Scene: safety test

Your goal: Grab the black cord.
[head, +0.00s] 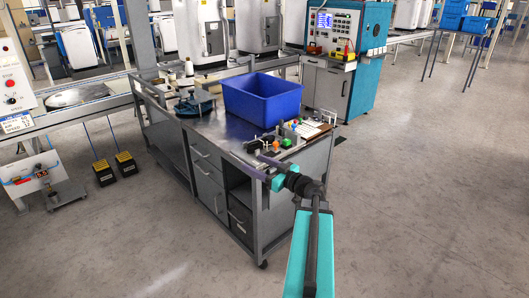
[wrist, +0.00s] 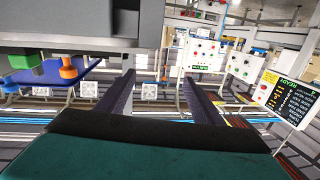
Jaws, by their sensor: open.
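I cannot make out a black cord for certain in either view. Small dark items (head: 253,146) lie on the front right of the metal workbench (head: 213,135), but they are too small to identify. My gripper (head: 248,157) is at the bench's front right corner, and its arm reaches in from the lower right. In the wrist view its two dark fingers (wrist: 157,80) stand apart with nothing between them. The gripper is open and empty.
A blue bin (head: 262,103) stands on the bench, with small green and orange parts (head: 287,142) before it. A teal machine cabinet (head: 368,60) stands behind. Foot pedals (head: 115,167) lie on the left floor. The floor at right (head: 430,180) is clear.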

